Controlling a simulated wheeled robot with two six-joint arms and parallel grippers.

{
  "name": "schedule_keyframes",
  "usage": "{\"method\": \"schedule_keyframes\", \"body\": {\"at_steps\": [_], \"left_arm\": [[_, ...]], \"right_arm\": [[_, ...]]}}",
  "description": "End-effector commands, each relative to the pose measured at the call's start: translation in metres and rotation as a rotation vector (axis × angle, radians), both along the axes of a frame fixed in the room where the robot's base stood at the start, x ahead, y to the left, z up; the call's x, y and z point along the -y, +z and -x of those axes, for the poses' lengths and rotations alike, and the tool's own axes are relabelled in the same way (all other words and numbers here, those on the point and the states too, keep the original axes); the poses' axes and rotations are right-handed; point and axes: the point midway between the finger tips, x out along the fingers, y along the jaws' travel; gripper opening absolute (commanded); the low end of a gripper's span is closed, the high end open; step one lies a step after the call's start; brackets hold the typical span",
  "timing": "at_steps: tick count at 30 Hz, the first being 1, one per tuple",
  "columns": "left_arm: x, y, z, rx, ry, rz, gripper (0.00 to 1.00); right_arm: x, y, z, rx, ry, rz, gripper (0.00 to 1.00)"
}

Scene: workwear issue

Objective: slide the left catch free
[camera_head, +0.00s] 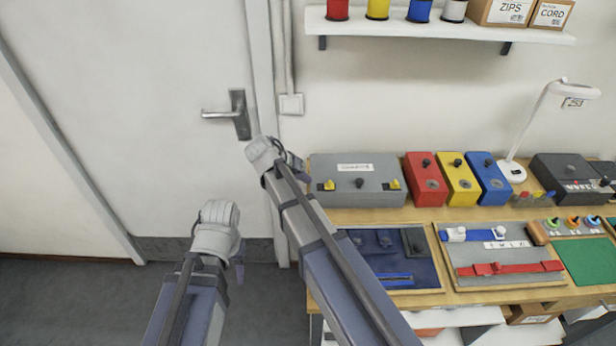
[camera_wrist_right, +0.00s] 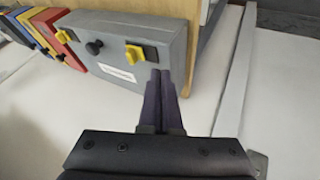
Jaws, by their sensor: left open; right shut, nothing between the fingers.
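The grey box (camera_head: 358,195) stands at the back left of the bench, with a white label, a black knob and two yellow catches. The left catch (camera_head: 327,185) is on the box's left part and the right catch (camera_head: 394,184) on its right part. In the right wrist view the left catch (camera_wrist_right: 135,53) is the one nearer my fingers, on a dark plate. My right gripper (camera_wrist_right: 160,76) is shut and empty, its tips close beside the box but apart from the catch. In the head view my right gripper (camera_head: 293,162) is left of the box. My left gripper (camera_head: 238,264) is open, low before the door.
Red (camera_head: 425,180), yellow (camera_head: 457,178) and blue (camera_head: 487,177) boxes stand right of the grey box. Trays with a blue strap and a red strap (camera_head: 510,268) lie in front. A door with a handle (camera_head: 230,114) is at the left. A shelf (camera_head: 440,26) hangs above.

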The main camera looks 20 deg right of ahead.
Motion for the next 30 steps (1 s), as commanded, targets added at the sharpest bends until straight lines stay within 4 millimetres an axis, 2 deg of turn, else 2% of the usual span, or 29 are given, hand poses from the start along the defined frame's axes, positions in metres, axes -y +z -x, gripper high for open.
{"method": "schedule_keyframes", "body": {"at_steps": [1, 6, 12, 18, 30], "left_arm": [[0.000, 0.010, 0.000, 0.000, 0.000, 0.000, 0.50], [0.000, 0.031, 0.000, 0.000, 0.000, 0.000, 0.50], [0.000, 0.049, 0.000, 0.000, -0.001, 0.000, 0.50], [0.000, 0.056, 0.000, 0.000, -0.001, 0.000, 0.50], [0.000, 0.056, 0.000, 0.000, -0.001, 0.000, 0.50]], "right_arm": [[-0.005, 0.010, 0.002, 0.000, 0.002, 0.000, 0.00], [-0.018, 0.031, 0.008, -0.001, 0.003, 0.000, 0.00], [-0.032, 0.050, 0.013, -0.001, 0.003, 0.000, 0.00], [-0.038, 0.056, 0.016, -0.001, 0.000, 0.000, 0.00], [-0.039, 0.056, 0.016, -0.001, 0.001, 0.000, 0.00]]}}
